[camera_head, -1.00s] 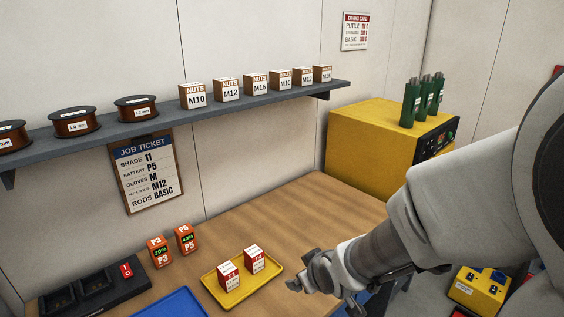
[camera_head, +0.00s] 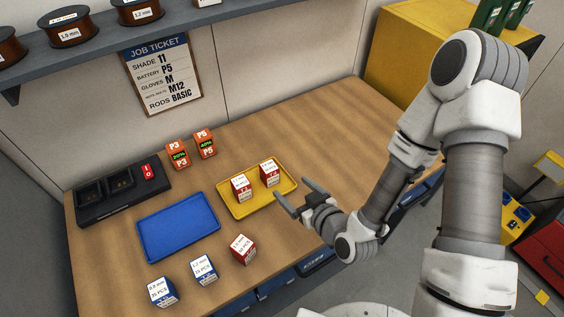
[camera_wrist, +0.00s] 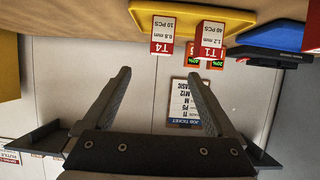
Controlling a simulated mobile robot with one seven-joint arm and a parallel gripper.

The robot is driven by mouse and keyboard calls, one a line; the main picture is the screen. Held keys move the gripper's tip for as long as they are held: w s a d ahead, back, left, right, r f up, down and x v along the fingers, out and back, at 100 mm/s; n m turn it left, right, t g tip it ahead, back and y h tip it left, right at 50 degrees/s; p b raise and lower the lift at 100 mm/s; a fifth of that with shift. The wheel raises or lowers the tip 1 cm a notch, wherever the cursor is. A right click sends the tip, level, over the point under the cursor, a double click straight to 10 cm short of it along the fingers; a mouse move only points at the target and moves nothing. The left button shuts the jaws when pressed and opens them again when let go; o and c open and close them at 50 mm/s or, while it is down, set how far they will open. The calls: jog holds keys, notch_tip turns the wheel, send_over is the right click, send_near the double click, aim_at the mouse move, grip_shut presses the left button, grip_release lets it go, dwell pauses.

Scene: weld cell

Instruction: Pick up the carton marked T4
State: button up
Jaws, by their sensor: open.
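The carton marked T4 (camera_wrist: 162,36) is white on top with a red lower band and stands upright in the yellow tray (camera_wrist: 190,17). It appears to be the right-hand carton (camera_head: 270,173) in the head view, where its mark is too small to read. Beside it in the same tray (camera_head: 258,205) stands a similar carton marked T1 (camera_wrist: 210,40), the left one (camera_head: 241,188) in the head view. My gripper (camera_head: 297,193) is open and empty just right of the tray. In the wrist view, upside down, its fingers (camera_wrist: 158,73) point toward T4, apart from it.
An empty blue tray (camera_head: 178,227) lies left of the yellow one. Another red-white carton (camera_head: 242,249) and two blue-white ones (camera_head: 203,270) stand in front. Two orange batteries (camera_head: 205,143) and a black charger (camera_head: 121,190) are behind. Table is clear at the back right.

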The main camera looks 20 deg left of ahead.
aim_at(265, 164)
jog(key=b+x, duration=0.4)
jog(key=b, duration=0.3)
jog(key=shift+w, duration=0.1)
jog(key=b, duration=0.5)
jog(key=shift+w+a+f+b, duration=0.1)
jog(key=shift+a+f+b, duration=0.25)
jog(key=shift+a+b, duration=0.05)
jog(key=x, duration=0.6)
jog(key=shift+w+a+r, duration=0.1)
jog(key=shift+a+r, duration=0.05)
jog(key=shift+r, duration=0.05)
jog(key=shift+x, duration=3.1)
jog(key=shift+c, duration=0.3)
grip_shut()
